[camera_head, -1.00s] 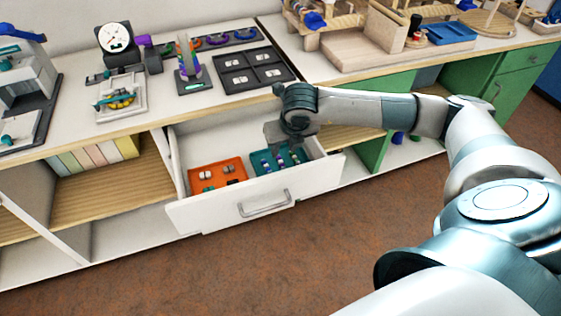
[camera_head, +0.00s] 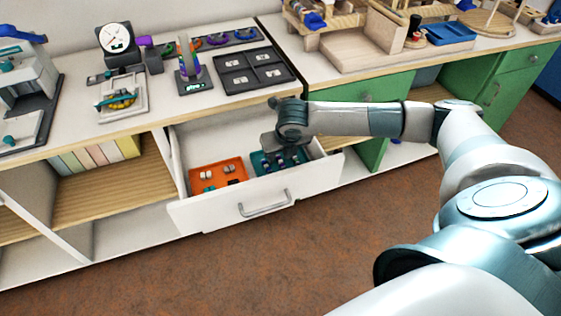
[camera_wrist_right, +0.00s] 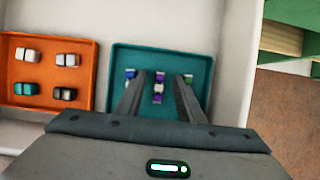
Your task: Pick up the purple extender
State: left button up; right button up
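A teal tray (camera_wrist_right: 200,62) in the open drawer holds several small pieces; it also shows in the head view (camera_head: 256,168). In the right wrist view, a small purple-and-white piece (camera_wrist_right: 159,87) lies near the tray's middle, purple at both ends, perhaps the purple extender. It could be more than one piece; I cannot tell. My right gripper (camera_wrist_right: 160,82) is open and empty, its fingers on either side of this piece in the picture. In the head view my right gripper (camera_head: 281,148) is over the teal tray and partly hides it. My left gripper is out of view.
An orange tray (camera_wrist_right: 44,72) with several small blocks lies left of the teal tray. The white drawer front (camera_head: 228,204) and side walls surround both trays. The counter above carries a dial gauge (camera_head: 117,38) and a black tray (camera_head: 232,80).

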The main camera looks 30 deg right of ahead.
aim_at(281, 159)
grip_shut()
jog(key=shift+r, duration=0.1)
